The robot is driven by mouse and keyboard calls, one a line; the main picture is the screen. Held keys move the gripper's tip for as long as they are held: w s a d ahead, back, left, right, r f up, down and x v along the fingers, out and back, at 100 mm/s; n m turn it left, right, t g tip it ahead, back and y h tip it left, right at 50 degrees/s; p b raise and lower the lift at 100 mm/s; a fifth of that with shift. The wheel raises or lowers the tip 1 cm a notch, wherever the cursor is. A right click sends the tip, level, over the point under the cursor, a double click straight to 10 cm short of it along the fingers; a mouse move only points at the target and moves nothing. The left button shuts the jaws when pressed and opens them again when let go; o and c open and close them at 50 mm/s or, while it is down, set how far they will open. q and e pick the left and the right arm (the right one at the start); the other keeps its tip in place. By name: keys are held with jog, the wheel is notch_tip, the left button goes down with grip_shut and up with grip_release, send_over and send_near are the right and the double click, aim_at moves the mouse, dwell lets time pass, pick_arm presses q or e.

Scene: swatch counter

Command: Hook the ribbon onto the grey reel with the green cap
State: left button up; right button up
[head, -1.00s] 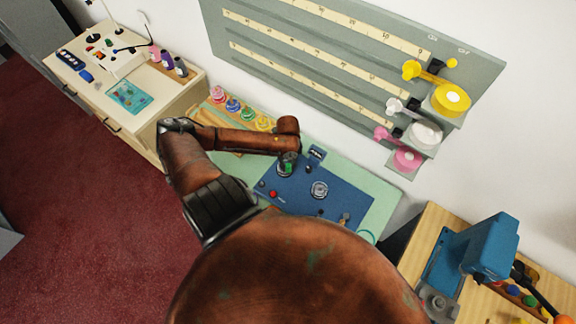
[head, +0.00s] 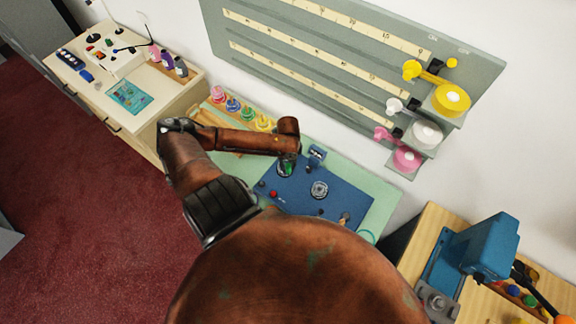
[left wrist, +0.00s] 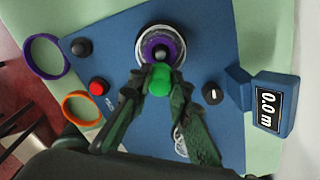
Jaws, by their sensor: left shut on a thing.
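The grey reel (left wrist: 160,50) stands on a blue board (left wrist: 215,70) in the left wrist view, with a purple ring and a dark knob at its middle. My left gripper (left wrist: 160,78) is shut on a green rounded piece (left wrist: 160,82) just in front of the reel's hub. Whether this piece is the reel's cap or touches the reel I cannot tell. In the head view my left gripper (head: 287,165) is over the left part of the board, with green showing below it. A second metal reel (head: 319,190) stands to its right. I cannot make out a loose ribbon. My right gripper is not in view.
A display reading 0.0 m (left wrist: 269,105) and a red button (left wrist: 98,88) are on the board. Purple (left wrist: 45,57) and orange (left wrist: 82,108) rings lie left. Coloured spools (head: 233,105) stand behind. A blue machine (head: 490,245) is at right. My brown arm hides the near counter.

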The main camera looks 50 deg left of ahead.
pick_arm(q)
jog(key=shift+f, duration=0.3)
jog(key=shift+s+f, duration=0.1)
jog(key=shift+f, duration=0.05)
dwell(1.8)
jog(key=shift+p, duration=0.3)
notch_tip(320, 180, up, 5)
jog(key=p, duration=0.5)
jog(key=shift+p, duration=0.3)
jog(key=w+d+r+m+p, duration=0.1)
jog(key=w+d+r+m, duration=0.15)
jog(key=d+m, duration=0.45)
jog(key=w+d+r+m+p, duration=0.1)
jog(key=w+d+m+p, duration=0.15)
jog(key=d+m, duration=0.4)
jog(key=f+b, duration=0.1)
jog(key=b, duration=0.1)
jog(key=f+b, duration=0.2)
jog(key=d+f+b, duration=0.1)
jog(key=f+b, duration=0.1)
jog(key=shift+w+f, duration=0.2)
jog(key=shift+w, duration=0.2)
